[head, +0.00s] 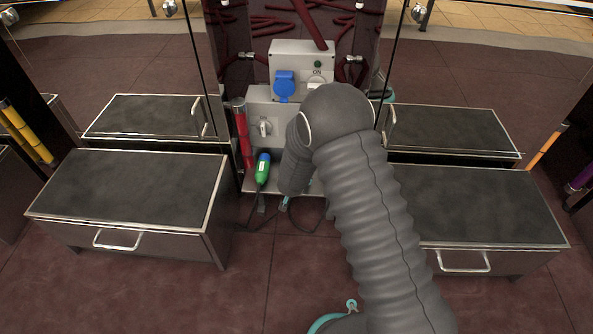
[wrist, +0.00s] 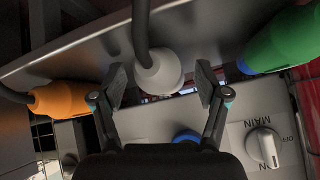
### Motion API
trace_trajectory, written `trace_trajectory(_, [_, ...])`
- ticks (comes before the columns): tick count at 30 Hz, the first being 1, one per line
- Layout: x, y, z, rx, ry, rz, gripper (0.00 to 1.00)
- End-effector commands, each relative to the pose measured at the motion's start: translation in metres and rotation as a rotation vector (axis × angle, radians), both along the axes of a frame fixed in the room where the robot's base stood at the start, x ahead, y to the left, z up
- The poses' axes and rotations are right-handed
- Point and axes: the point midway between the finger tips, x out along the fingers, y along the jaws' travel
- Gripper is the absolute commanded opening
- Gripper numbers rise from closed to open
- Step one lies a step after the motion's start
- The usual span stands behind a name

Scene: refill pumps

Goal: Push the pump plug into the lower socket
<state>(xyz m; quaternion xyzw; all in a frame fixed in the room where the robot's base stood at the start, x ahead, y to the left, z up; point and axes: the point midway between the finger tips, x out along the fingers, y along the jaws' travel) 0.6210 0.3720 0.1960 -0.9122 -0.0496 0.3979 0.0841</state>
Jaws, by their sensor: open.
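In the wrist view, which shows the panel upside down, a pale grey plug (wrist: 160,73) with a thick dark cable stands in the middle. My gripper (wrist: 162,83) is open, with one finger on each side of this plug and a visible gap to each. An orange plug (wrist: 62,99) is at the left and a green plug (wrist: 284,42) at the right. A blue round part (wrist: 187,136), perhaps the lower socket, shows partly above my gripper's dark body. The green plug (head: 262,172) stands left of my arm.
The lower box (head: 262,97) carries the main switch (head: 265,127). The upper box (head: 299,49) has a blue socket (head: 285,85). A red tube (head: 243,135) stands at the left. Drawer benches (head: 130,190) (head: 480,200) flank the panel. Open floor lies in front.

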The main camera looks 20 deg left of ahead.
Motion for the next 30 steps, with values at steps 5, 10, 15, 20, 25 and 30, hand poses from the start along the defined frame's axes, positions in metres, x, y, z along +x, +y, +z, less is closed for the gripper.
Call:
trace_trajectory(5, [-0.0001, 0.0000, 0.0002, 0.000, 0.000, 0.000, 0.74])
trace_trajectory(10, [-0.0001, 0.0000, 0.0003, 0.000, 0.000, 0.000, 0.74])
trace_trajectory(15, [-0.0003, 0.0008, 0.0009, 0.000, 0.000, 0.000, 0.74])
trace_trajectory(20, [-0.0005, 0.0037, 0.0019, 0.000, 0.000, 0.001, 0.74])
trace_trajectory(25, [-0.0005, 0.0052, 0.0015, 0.000, 0.000, 0.001, 0.74])
trace_trajectory(30, [-0.0004, 0.0050, 0.0013, -0.001, 0.000, 0.001, 0.74])
